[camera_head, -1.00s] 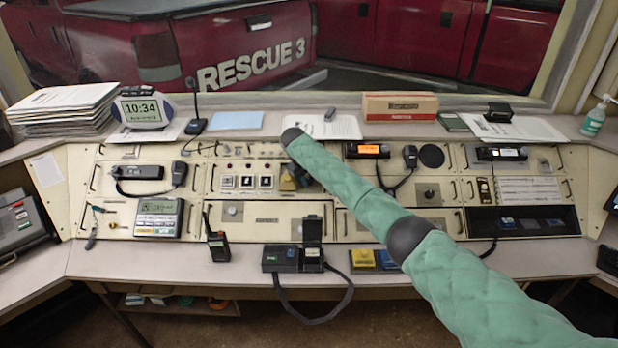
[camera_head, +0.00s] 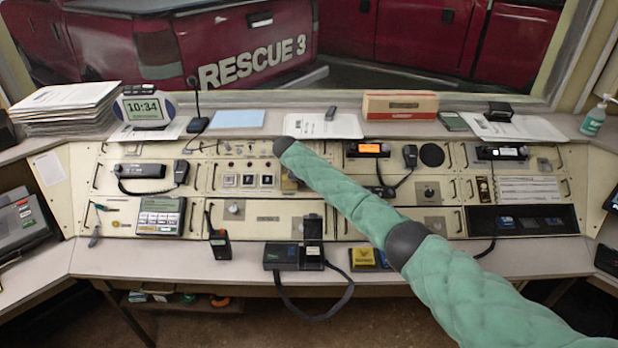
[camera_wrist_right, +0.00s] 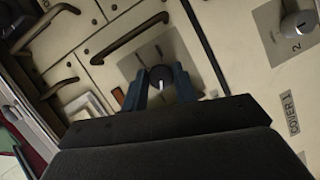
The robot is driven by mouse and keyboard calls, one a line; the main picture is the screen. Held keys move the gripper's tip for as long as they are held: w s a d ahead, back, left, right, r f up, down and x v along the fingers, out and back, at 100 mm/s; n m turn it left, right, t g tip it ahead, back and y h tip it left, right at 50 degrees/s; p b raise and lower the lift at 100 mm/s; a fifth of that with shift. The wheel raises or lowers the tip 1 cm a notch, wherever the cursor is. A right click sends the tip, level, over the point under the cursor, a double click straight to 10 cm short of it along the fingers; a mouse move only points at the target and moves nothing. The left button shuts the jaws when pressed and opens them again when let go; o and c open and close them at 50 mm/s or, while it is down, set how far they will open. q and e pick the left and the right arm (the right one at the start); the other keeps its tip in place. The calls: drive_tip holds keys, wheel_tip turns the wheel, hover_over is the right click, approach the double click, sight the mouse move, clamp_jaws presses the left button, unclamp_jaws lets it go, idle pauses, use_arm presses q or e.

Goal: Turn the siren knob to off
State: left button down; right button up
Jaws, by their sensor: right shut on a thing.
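The knob (camera_wrist_right: 161,76) is round and dark with a white pointer line. It sits on a grey square plate on the cream console panel in the right wrist view. My right gripper (camera_wrist_right: 160,91) has its two blue-grey fingers on either side of the knob and is shut on it. No knob label is readable. My left gripper is not in view.
Another knob (camera_wrist_right: 298,24), light grey on a plate marked 2, stands near the right edge of the wrist view. A dark curved handle (camera_wrist_right: 130,37) lies close to the gripped knob. Square buttons (camera_head: 248,181) and a handheld radio (camera_head: 219,243) are left of my arm.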

drive_tip(key=o, duration=1)
drive_tip(key=shift+s+a+r, duration=0.15)
drive_tip(key=shift+a+r, duration=0.05)
drive_tip(key=shift+r, duration=0.05)
use_arm(q)
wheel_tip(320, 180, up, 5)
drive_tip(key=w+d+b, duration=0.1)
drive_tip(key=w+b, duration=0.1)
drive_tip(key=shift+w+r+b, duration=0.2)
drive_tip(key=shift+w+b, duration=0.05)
drive_tip(key=shift+b, duration=0.1)
use_arm(e)
drive_tip(key=shift+v, duration=3.5)
